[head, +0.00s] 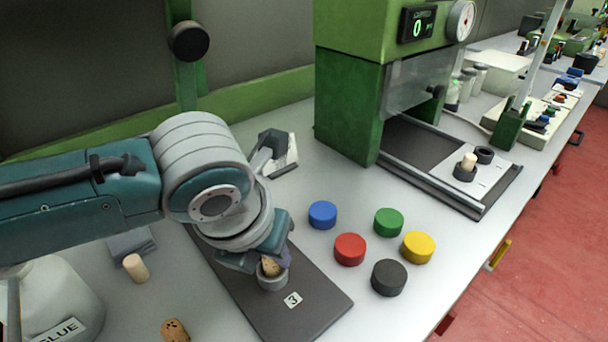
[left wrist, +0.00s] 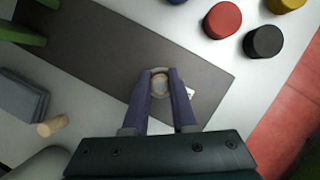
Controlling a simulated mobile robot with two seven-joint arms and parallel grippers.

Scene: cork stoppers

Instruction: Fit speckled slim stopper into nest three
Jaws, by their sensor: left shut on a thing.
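My left gripper (head: 270,258) points down and is shut on a speckled cork stopper (head: 271,267). The stopper stands at the mouth of a grey ring-shaped nest (head: 272,282); its lower end is hidden by the nest wall, and I cannot tell how deep it sits. The nest is on a dark board (head: 318,302) beside a white label reading 3 (head: 293,300). In the left wrist view the stopper's round top (left wrist: 160,84) shows between the two fingertips, with the nest's rim (left wrist: 157,69) around it. My right gripper is not in view.
Blue (head: 322,214), red (head: 349,249), green (head: 388,222), yellow (head: 418,247) and black (head: 388,277) discs stand right of the board. A green press (head: 348,110) stands behind.

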